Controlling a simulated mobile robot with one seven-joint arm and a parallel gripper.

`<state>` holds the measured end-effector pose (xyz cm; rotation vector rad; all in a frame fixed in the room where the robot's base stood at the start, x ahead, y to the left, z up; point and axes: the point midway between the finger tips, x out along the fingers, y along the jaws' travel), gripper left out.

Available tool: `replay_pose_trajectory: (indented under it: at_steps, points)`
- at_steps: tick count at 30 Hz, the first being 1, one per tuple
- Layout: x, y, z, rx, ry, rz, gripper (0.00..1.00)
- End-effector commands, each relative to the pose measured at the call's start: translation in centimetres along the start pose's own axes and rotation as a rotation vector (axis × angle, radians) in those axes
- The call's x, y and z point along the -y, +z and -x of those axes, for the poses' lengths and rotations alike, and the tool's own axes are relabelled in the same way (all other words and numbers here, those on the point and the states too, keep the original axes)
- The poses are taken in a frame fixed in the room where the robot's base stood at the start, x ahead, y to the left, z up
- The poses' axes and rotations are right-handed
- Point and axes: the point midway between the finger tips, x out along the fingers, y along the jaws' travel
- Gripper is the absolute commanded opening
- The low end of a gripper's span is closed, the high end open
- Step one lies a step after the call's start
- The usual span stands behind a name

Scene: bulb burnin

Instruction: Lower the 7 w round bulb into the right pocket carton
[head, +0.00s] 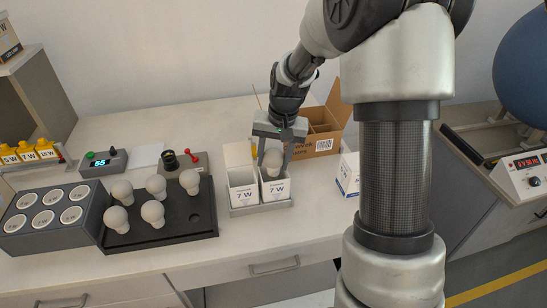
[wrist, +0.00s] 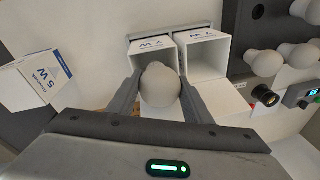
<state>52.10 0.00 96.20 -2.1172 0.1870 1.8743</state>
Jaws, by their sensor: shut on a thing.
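A white round bulb (head: 273,157) is held between the fingers of my gripper (head: 273,160), which is shut on it. It also shows in the wrist view (wrist: 160,86) between both fingers. The bulb is at the mouth of the right 7 W pocket carton (head: 275,191), its lower part hidden. I cannot tell how deep it reaches. In the wrist view this carton (wrist: 154,49) is partly behind the bulb. The left 7 W pocket carton (head: 243,195) stands beside it, open on top; its inside looks empty in the wrist view (wrist: 206,60).
A dark tray (head: 175,222) with several white bulbs lies left of the cartons. A grey socket block (head: 45,225) is farther left. A brown cardboard box (head: 325,140) stands behind right, and a white 5 W carton (head: 348,175) stands right. Clear table lies in front.

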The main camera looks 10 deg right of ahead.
Motion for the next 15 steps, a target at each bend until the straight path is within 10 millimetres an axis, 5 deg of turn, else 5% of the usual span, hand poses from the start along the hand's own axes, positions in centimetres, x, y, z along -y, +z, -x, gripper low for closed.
replay_pose_trajectory:
  at_steps: [5, 6, 9, 15]
  points:
    - [-0.16, 0.13, -1.10, 0.001, 0.000, 0.000, 0.23]
    - [-0.12, 0.08, -0.80, 0.000, 0.000, 0.000, 0.52]
    - [-0.13, 0.13, -0.83, 0.001, 0.000, 0.000, 0.67]
    - [-0.16, 0.18, -0.88, 0.003, 0.001, -0.001, 0.67]
